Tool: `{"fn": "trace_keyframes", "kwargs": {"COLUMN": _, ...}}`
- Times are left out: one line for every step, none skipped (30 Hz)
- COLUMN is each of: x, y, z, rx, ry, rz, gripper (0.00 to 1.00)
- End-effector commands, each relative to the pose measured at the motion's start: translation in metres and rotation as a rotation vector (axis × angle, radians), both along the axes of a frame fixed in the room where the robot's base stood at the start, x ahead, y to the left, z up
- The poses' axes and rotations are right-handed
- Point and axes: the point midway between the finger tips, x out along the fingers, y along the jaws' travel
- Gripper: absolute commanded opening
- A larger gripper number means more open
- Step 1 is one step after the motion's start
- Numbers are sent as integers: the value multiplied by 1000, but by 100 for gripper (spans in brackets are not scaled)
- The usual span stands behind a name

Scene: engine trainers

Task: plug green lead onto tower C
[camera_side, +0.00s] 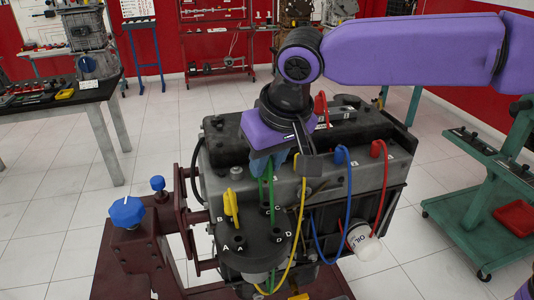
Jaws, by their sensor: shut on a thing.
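My gripper (268,165) points down over the engine's dark round cap, its blue fingers shut at the upper end of the green lead (271,190). The held end is mostly hidden by the fingers. Towers A (239,243) and D (274,234) look bare. A yellow plug (231,207) stands by the letter B.
A yellow wire (299,215) runs down close to the right of the cap. Blue (347,190) and red (385,185) leads loop down the engine's front, by a white oil filter (361,240). A blue knob (127,211) tops the stand at left.

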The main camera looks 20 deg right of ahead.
Motion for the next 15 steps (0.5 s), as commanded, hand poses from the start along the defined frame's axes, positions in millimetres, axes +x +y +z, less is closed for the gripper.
{"fn": "trace_keyframes", "kwargs": {"x": 0, "y": 0, "z": -3, "rx": -2, "ry": 2, "rz": 1, "gripper": 0}}
{"fn": "trace_keyframes", "kwargs": {"x": 0, "y": 0, "z": -5, "rx": -2, "ry": 2, "rz": 1, "gripper": 0}}
{"fn": "trace_keyframes", "kwargs": {"x": 0, "y": 0, "z": -7, "rx": -2, "ry": 2, "rz": 1, "gripper": 0}}
{"fn": "trace_keyframes", "kwargs": {"x": 0, "y": 0, "z": -8, "rx": -2, "ry": 2, "rz": 1, "gripper": 0}}
{"fn": "trace_keyframes", "kwargs": {"x": 0, "y": 0, "z": -10, "rx": -2, "ry": 3, "rz": 1, "gripper": 0}}
{"fn": "trace_keyframes", "kwargs": {"x": 0, "y": 0, "z": -12, "rx": -2, "ry": 3, "rz": 1, "gripper": 0}}
{"fn": "trace_keyframes", "kwargs": {"x": 0, "y": 0, "z": -13, "rx": -2, "ry": 4, "rz": 1, "gripper": 0}}
{"fn": "trace_keyframes", "kwargs": {"x": 0, "y": 0, "z": -15, "rx": -2, "ry": 4, "rz": 1, "gripper": 0}}
{"fn": "trace_keyframes", "kwargs": {"x": 0, "y": 0, "z": -17, "rx": -2, "ry": 4, "rz": 1, "gripper": 0}}
{"fn": "trace_keyframes", "kwargs": {"x": 0, "y": 0, "z": -18, "rx": -3, "ry": 4, "rz": 1, "gripper": 0}}
{"fn": "trace_keyframes", "kwargs": {"x": 0, "y": 0, "z": -20, "rx": -3, "ry": 4, "rz": 1, "gripper": 0}}
{"fn": "trace_keyframes", "kwargs": {"x": 0, "y": 0, "z": -22, "rx": -2, "ry": 6, "rz": 0, "gripper": 0}}
{"fn": "trace_keyframes", "kwargs": {"x": 0, "y": 0, "z": -23, "rx": -2, "ry": 6, "rz": 0, "gripper": 0}}
{"fn": "trace_keyframes", "kwargs": {"x": 0, "y": 0, "z": -25, "rx": -2, "ry": 6, "rz": 0, "gripper": 0}}
{"fn": "trace_keyframes", "kwargs": {"x": 0, "y": 0, "z": -27, "rx": -3, "ry": 7, "rz": 0, "gripper": 0}}
